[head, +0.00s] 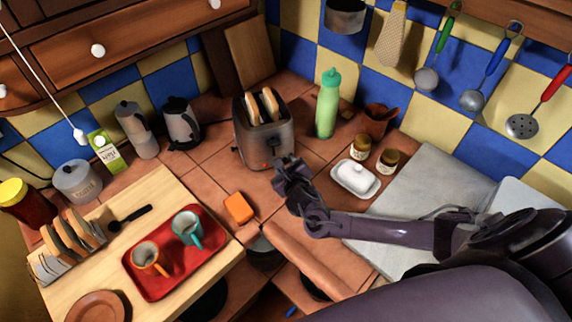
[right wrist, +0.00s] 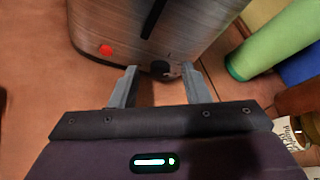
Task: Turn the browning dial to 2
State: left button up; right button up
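The toaster (head: 262,142) is dark brushed metal with bread slices (head: 262,106) in its top slots. It stands on the tiled counter, and its lower front fills the top of the right wrist view (right wrist: 150,25). The small dark browning dial (right wrist: 160,68) sits low on its front, right of a red light (right wrist: 105,50). I cannot read the dial's setting. My right gripper (head: 284,163) is just in front of the toaster. In the right wrist view its fingers (right wrist: 160,72) are apart, with the dial between their tips. I cannot tell whether they touch it. My left gripper is out of view.
A green bottle (head: 327,105) stands right of the toaster and a kettle (head: 181,125) left of it. A butter dish (head: 355,178) and small jars are at the right. An orange sponge (head: 239,208) lies in front. A red tray (head: 177,284) holds mugs on a wooden board.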

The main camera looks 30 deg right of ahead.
jog(key=shift+s, duration=0.15)
jog(key=v, duration=0.7)
jog(key=shift+s+a+r+b, duration=0.1)
jog(key=shift+s+r+b, duration=0.1)
jog(key=shift+b, duration=0.2)
jog(key=shift+f, duration=0.1)
